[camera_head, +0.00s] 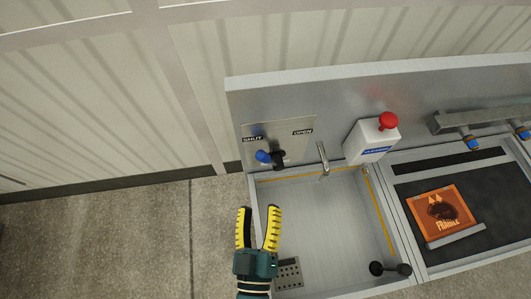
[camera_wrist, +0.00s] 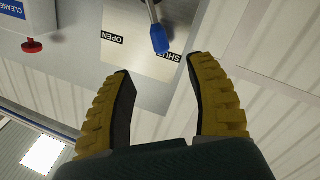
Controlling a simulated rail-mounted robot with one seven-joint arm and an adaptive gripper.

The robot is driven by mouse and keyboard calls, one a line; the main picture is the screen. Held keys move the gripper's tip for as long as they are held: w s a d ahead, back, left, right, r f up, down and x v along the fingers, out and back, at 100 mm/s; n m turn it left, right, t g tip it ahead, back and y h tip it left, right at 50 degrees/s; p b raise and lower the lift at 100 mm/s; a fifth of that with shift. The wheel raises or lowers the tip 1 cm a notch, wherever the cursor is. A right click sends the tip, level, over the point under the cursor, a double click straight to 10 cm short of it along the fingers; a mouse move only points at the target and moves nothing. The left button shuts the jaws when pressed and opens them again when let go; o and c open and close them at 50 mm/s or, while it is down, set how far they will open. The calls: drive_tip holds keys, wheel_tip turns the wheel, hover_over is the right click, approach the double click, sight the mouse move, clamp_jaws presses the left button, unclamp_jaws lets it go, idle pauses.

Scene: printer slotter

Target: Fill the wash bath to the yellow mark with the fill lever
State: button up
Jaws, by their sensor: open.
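The fill lever (camera_head: 263,156) has a blue tip and a dark hub on a plate (camera_head: 300,147) marked SHUT at left and OPEN at right. Its tip lies on the SHUT side. The wash bath (camera_head: 335,230) is a grey basin under a spout (camera_head: 322,155), with a yellow mark (camera_head: 380,215) along its walls; no water is visible in it. My gripper (camera_head: 259,212) is open and empty at the bath's left edge, below the lever. In the wrist view, the blue lever tip (camera_wrist: 160,38) appears beyond and between my open fingertips (camera_wrist: 158,70), apart from them.
A white box with a red knob (camera_head: 388,121) stands right of the spout. A black-ended handle (camera_head: 390,268) is at the bath's front right. An orange FRAGILE piece (camera_head: 440,212) lies in the dark bay farther right. Open floor (camera_head: 120,240) lies left.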

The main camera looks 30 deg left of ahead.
sight(263, 162)
drive_tip(key=p+x, duration=0.3)
drive_tip(key=x, duration=1.1)
drive_tip(key=shift+d+r, duration=0.1)
drive_tip(key=shift+r, duration=0.05)
drive_tip(key=shift+s, duration=0.1)
clamp_jaws()
